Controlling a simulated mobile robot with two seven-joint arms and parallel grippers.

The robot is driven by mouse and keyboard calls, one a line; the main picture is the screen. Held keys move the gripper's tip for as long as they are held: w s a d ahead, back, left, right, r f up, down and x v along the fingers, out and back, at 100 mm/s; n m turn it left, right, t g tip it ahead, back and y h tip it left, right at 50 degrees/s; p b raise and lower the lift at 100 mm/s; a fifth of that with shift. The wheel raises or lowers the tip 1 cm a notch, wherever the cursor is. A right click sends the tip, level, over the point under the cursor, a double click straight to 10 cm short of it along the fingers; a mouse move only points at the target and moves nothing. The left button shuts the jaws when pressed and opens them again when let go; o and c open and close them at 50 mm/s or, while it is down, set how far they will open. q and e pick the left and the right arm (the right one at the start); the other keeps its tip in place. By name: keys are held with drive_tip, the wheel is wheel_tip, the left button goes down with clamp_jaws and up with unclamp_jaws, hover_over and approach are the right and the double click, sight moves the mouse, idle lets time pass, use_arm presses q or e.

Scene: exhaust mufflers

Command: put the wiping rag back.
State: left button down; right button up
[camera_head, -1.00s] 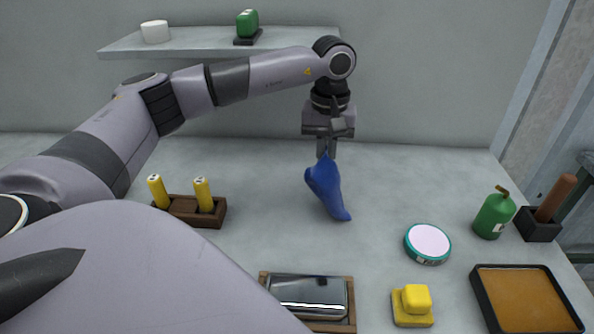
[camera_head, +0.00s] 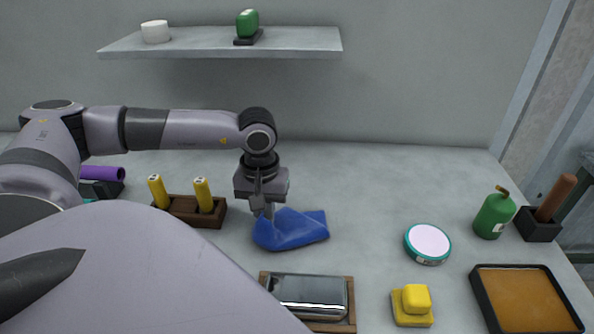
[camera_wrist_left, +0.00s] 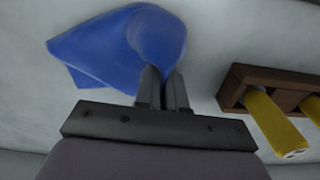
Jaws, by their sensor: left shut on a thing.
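The wiping rag (camera_head: 292,229) is a blue cloth, bunched at its left end and spreading to the right over the table. My left gripper (camera_head: 268,212) is shut on the rag's left end and points down, low over the table. In the left wrist view the rag (camera_wrist_left: 105,45) extends beyond the fingertips (camera_wrist_left: 162,75), with a rounded fold at the fingers. I cannot tell how much of the rag touches the table. My right gripper is not in view.
A wooden holder with yellow-handled tools (camera_head: 187,211) stands just left of the gripper. A muffler in a wooden tray (camera_head: 308,296) lies in front. A round tin (camera_head: 427,243), yellow block (camera_head: 412,305), green bottle (camera_head: 494,214) and brown-filled tray (camera_head: 528,298) are right. The table's back middle is clear.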

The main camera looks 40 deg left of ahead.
use_arm(q)
drive_tip(key=shift+s+a+f, duration=0.15)
drive_tip(key=shift+s+f, duration=0.25)
drive_tip(key=shift+s, duration=0.1)
drive_tip(key=c, duration=0.9)
unclamp_jaws()
